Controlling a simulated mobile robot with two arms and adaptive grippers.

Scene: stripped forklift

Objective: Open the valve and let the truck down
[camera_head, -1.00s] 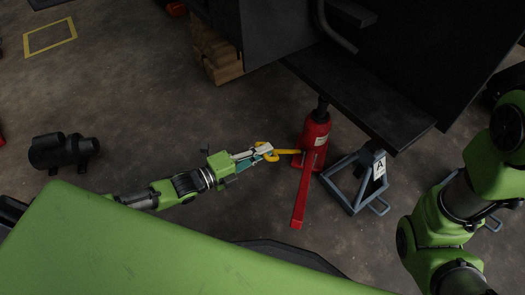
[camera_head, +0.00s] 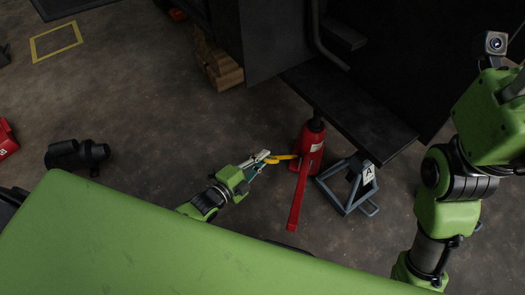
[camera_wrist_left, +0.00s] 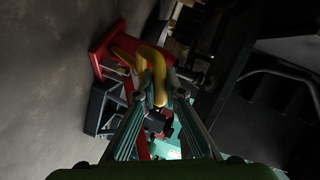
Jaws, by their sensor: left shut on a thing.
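A red bottle jack (camera_head: 309,148) stands upright on the floor beneath the edge of the black truck (camera_head: 350,108). A long red bar (camera_head: 298,203) slopes from it toward me. A yellow handle (camera_head: 284,157) sticks out from the jack's left side. My left gripper (camera_head: 267,159) is shut on this handle's outer end. In the left wrist view the curved yellow handle (camera_wrist_left: 159,72) lies between the fingertips (camera_wrist_left: 161,98), with the red jack base (camera_wrist_left: 108,43) behind it. My right arm is raised at the right; its fingers do not show.
A grey-blue jack stand (camera_head: 345,193) marked A stands right of the jack, close below the truck's edge. Wooden blocks (camera_head: 222,68) sit under the truck farther back. A dark motor-like part (camera_head: 77,156) lies at the left. The floor between is clear.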

